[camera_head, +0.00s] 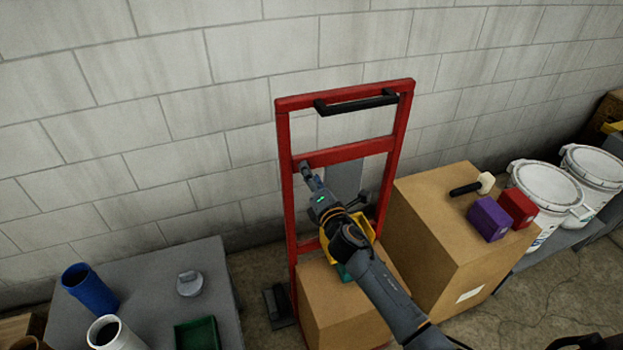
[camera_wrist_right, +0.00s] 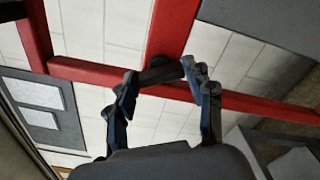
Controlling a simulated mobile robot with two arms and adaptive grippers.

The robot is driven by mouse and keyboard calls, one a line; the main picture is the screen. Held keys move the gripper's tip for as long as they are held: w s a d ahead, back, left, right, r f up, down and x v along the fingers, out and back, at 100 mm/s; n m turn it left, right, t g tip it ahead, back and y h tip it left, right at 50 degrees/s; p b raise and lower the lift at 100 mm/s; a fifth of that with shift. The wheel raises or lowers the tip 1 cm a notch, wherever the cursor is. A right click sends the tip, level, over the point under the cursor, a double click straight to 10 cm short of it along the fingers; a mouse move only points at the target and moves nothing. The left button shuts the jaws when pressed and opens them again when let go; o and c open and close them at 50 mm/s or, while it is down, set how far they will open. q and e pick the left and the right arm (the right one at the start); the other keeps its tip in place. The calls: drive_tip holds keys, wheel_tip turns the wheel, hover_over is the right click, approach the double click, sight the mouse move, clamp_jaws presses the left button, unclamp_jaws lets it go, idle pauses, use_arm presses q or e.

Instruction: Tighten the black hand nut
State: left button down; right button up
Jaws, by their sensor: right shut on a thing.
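A red upright frame with a black handle (camera_head: 356,103) at its top stands against the wall. My right gripper (camera_head: 307,172) reaches up to the frame's left upright, where the middle red crossbar (camera_head: 345,153) joins it. In the right wrist view the two fingers of my right gripper (camera_wrist_right: 158,76) are closed on the black hand nut (camera_wrist_right: 160,73), a dark piece in front of the red bars' junction. In the head view the nut is mostly hidden by the fingers. My left gripper is not in view.
A cardboard box (camera_head: 345,318) sits low in the frame, under my right arm. A taller box (camera_head: 425,205) to the right carries a mallet (camera_head: 473,187), a purple block (camera_head: 489,218) and a red block (camera_head: 518,206). A grey table (camera_head: 150,285) with several containers is at left.

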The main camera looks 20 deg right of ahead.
drive_tip(key=m, duration=0.6)
drive_tip(key=shift+f+b, duration=0.1)
drive_tip(key=shift+b, duration=0.2)
idle(0.4)
drive_tip(key=o, duration=1.2)
drive_tip(key=shift+c, duration=0.2)
drive_tip(key=shift+s, duration=0.1)
drive_tip(key=s, duration=1.2)
drive_tip(key=shift+d, duration=0.25)
drive_tip(key=shift+w+f, duration=0.1)
